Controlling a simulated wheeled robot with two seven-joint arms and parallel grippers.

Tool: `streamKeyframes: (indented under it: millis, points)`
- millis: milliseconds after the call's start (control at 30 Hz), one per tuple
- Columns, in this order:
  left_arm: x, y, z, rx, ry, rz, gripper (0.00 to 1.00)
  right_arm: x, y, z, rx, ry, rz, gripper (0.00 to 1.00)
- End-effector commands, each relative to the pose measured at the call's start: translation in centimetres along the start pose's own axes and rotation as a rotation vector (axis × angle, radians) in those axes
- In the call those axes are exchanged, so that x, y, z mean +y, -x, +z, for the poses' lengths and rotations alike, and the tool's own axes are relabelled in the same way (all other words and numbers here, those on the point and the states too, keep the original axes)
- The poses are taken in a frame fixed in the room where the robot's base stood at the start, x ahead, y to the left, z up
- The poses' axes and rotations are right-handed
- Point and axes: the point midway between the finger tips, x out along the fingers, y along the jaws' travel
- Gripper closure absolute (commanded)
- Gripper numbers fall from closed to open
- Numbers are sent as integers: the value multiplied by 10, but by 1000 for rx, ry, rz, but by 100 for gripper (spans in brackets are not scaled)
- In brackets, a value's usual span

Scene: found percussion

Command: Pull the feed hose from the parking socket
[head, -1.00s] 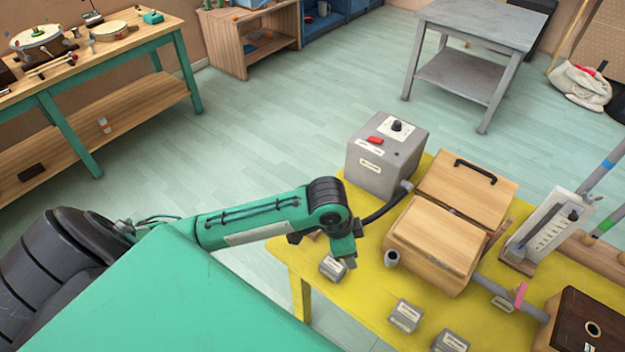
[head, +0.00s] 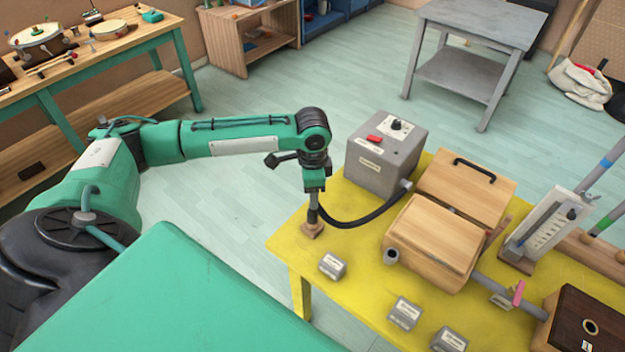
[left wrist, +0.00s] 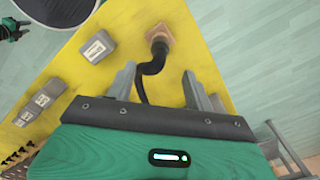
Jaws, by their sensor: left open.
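The black feed hose (head: 362,217) runs from the grey box (head: 372,172) in a curve to the parking socket (head: 312,231), a small wooden block at the table's left corner. The hose's end stands upright in the socket. My left gripper (head: 313,190) points down just above that end. In the left wrist view its two grey fingers (left wrist: 157,82) are apart, with the hose (left wrist: 155,65) showing between and beyond them. The socket (left wrist: 160,34) shows there too. Whether the fingers touch the hose I cannot tell. A small green and black part at that view's upper left may be my right gripper (left wrist: 12,29).
Several small grey labelled blocks (head: 333,266) stand on the yellow table (head: 365,285). A wooden box (head: 437,240) with a grey pipe and a white gauge panel (head: 543,228) are to the right.

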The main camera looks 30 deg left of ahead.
Motion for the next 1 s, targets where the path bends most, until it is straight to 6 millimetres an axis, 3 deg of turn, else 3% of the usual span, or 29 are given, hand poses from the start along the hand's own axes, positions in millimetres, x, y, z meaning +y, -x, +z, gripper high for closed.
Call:
streamKeyframes:
  millis: [300, 500, 700, 967, 1000]
  points:
    - [0, -63, 0, -1, 1, 1, 47, -5, 10, -2, 2, -1, -6, 64]
    - [0, -90, 0, 0, -1, -1, 47, -5, 13, -3, 2, -1, -6, 64]
    - [0, -102, 0, 1, 0, -1, 47, -4, 14, -3, 2, 0, -4, 64]
    - [0, -102, 0, 1, -1, -2, 47, -1, 14, -2, 1, 2, -1, 64]
    - [0, -102, 0, 1, -1, -2, 55, 0, 14, -2, 1, 2, -1, 64]
